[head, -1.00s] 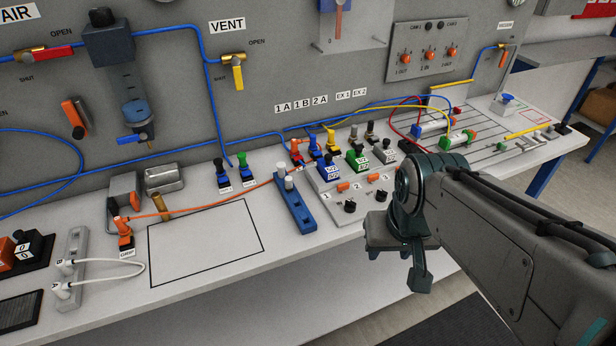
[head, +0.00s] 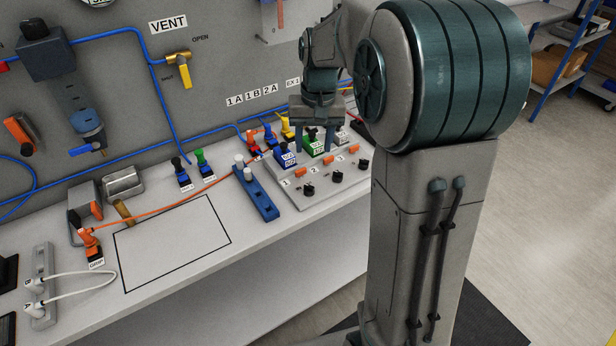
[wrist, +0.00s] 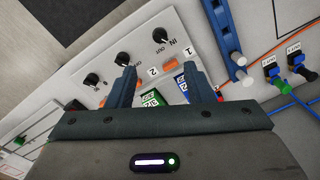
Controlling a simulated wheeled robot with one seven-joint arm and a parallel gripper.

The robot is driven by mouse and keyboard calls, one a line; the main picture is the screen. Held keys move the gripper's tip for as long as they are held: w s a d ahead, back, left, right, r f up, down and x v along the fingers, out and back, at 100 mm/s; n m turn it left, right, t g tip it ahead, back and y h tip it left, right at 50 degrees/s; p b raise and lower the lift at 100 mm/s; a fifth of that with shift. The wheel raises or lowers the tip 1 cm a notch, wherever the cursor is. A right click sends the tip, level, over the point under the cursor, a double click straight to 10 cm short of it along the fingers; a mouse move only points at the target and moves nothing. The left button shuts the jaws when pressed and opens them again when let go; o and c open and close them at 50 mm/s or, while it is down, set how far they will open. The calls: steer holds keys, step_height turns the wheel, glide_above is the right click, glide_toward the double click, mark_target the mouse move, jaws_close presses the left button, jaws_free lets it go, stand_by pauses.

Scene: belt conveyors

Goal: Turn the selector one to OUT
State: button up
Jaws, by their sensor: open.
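Selector one is the black knob (head: 309,187) beside the label 1, at the front left of the light-grey selector panel (head: 290,201). In the wrist view selector one (wrist: 159,36) lies top centre, with IN and OUT printed next to it. Its exact pointing direction is too small to tell. My gripper (head: 314,143) is open and empty, above the valve blocks at the panel's back. In the wrist view my gripper (wrist: 160,73) has its fingers apart, and selector one shows beyond them, untouched.
Two more black knobs (head: 337,177) (head: 363,164) stand to the right on the panel. Blue (head: 285,156) and green (head: 314,146) valve blocks are close under my gripper. A blue bar with white posts (head: 262,197) stands left of the panel. An orange hose (head: 172,200) crosses the bench.

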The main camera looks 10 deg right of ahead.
mark_target(309, 186)
steer(key=f, duration=0.9)
steer(key=a+f, duration=0.1)
steer(key=f, duration=0.3)
steer(key=shift+w+f+p, duration=0.1)
steer(key=shift+f+p, duration=0.25)
steer(key=c, duration=1)
